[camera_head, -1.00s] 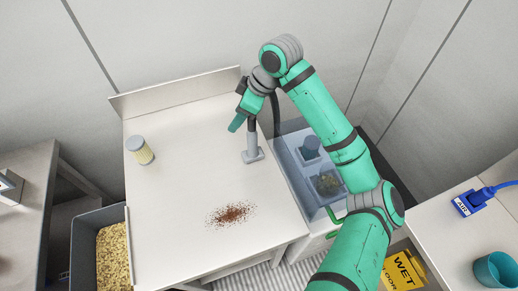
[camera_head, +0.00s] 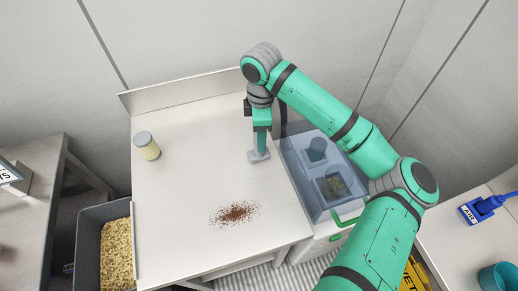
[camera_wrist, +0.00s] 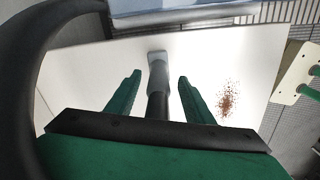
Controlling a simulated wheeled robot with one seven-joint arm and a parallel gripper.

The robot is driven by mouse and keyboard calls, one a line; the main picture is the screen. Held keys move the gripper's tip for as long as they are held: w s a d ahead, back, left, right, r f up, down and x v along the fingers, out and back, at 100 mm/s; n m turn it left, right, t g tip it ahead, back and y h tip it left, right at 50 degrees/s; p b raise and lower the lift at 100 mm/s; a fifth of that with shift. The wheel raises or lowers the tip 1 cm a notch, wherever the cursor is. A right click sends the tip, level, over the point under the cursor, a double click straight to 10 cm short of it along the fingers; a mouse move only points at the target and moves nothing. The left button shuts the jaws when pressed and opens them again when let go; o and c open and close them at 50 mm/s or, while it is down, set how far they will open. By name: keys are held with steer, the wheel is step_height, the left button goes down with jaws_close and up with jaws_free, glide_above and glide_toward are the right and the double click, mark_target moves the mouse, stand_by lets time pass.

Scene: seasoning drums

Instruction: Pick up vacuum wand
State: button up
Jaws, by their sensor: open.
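The vacuum wand stands on the white table; its grey foot (camera_head: 259,156) shows below my gripper in the head view. In the wrist view the wand (camera_wrist: 158,85) has a dark tube and a grey head, and it lies between my two fingers. My gripper (camera_head: 261,140) is open around the wand, with one green finger on each side in the wrist view (camera_wrist: 158,80). I see a gap between the wand and each finger there. The upper part of the wand is hidden behind my gripper in the head view.
A reddish-brown powder spill (camera_head: 235,213) lies on the table (camera_head: 190,190). A shaker jar (camera_head: 147,146) stands at the left. A clear blue-tinted box (camera_head: 300,180) is close on the right. A grey bin (camera_head: 88,250) of yellowish bits stands at the lower left.

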steer(key=shift+a+f, duration=0.15)
steer(key=shift+f, duration=1.2)
steer(key=shift+a+f, duration=0.15)
steer(key=shift+f, duration=1.15)
steer(key=shift+c, duration=0.2)
steer(key=c, duration=1.1)
